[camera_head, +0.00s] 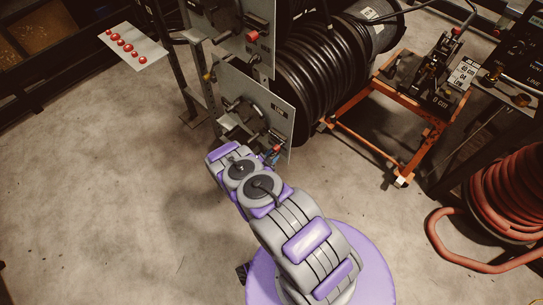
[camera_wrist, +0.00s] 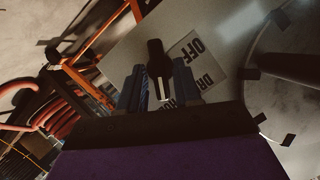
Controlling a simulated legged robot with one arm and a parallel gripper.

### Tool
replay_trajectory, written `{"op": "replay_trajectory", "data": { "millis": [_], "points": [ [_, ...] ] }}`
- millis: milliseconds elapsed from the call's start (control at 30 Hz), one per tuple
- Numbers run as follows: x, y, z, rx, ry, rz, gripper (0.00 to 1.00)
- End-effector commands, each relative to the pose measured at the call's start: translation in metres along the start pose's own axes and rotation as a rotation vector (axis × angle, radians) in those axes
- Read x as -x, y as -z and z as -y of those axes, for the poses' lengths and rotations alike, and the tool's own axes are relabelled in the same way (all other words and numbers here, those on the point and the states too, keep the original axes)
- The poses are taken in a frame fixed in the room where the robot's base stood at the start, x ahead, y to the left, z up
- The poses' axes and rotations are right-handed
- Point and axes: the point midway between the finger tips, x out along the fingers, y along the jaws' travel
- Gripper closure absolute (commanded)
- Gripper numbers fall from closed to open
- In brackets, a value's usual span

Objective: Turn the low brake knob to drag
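The low brake knob (camera_wrist: 155,50) shows in the wrist view as a dark, narrow handle on a pale panel (camera_wrist: 218,22). A label plate (camera_wrist: 198,60) beside it reads OFF, with partly hidden words below that start with "DR" and look like "HOLD". My gripper (camera_wrist: 158,72) is open, with one ribbed blue finger on each side of the knob and a visible gap to each. I cannot tell how deep the knob sits between them.
A similar panel with a red knob (camera_head: 252,36) is above. A black hose reel (camera_head: 325,75) stands behind the panels. An orange cart (camera_head: 365,150) and a red hose coil (camera_head: 505,195) are at right. A sheet with red buttons (camera_head: 150,52) is at left. Floor at left is clear.

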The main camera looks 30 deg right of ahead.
Motion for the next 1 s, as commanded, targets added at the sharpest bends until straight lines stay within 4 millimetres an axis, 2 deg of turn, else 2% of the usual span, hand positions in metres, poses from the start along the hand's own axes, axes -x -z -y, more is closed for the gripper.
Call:
{"op": "replay_trajectory", "data": {
  "millis": [33, 300, 667, 1000],
  "points": [
    [0.0001, -0.0001, 0.0003, 0.0, 0.001, 0.0, 0.73],
    [-0.0006, 0.0002, 0.0004, -0.001, 0.001, 0.0, 0.97],
    [-0.0014, 0.0004, 0.0025, 0.072, -0.031, -0.001, 0.97],
    [-0.0027, 0.0011, 0.0057, 0.281, -0.118, -0.003, 0.97]
  ]
}}
